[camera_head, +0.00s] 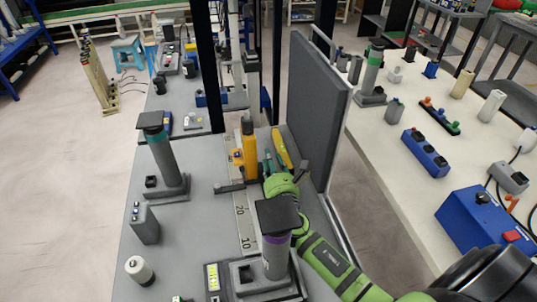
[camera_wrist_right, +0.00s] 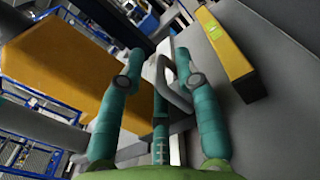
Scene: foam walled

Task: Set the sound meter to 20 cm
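The yellow sound meter (camera_head: 248,150) stands upright with a dark tip on top, over a pale ruler (camera_head: 243,215) on the grey bench. It stands beyond the 20 mark, on the side away from the 10; its exact reading is too small to tell. My right gripper (camera_head: 267,164) is just right of the meter, close beside it. In the right wrist view its teal fingers (camera_wrist_right: 157,66) are apart, with a grey curved handle (camera_wrist_right: 176,92) showing between them. I cannot tell whether they touch it. A large yellow body fills the left of that view. My left gripper is not in view.
A tall grey foam panel (camera_head: 318,110) stands right of the gripper, with a yellow object (camera_head: 282,149) before it. Dark-topped posts (camera_head: 162,155) (camera_head: 276,240) stand left and in front. A small meter with green lights (camera_head: 212,278) is nearby. A white table (camera_head: 385,185) lies right.

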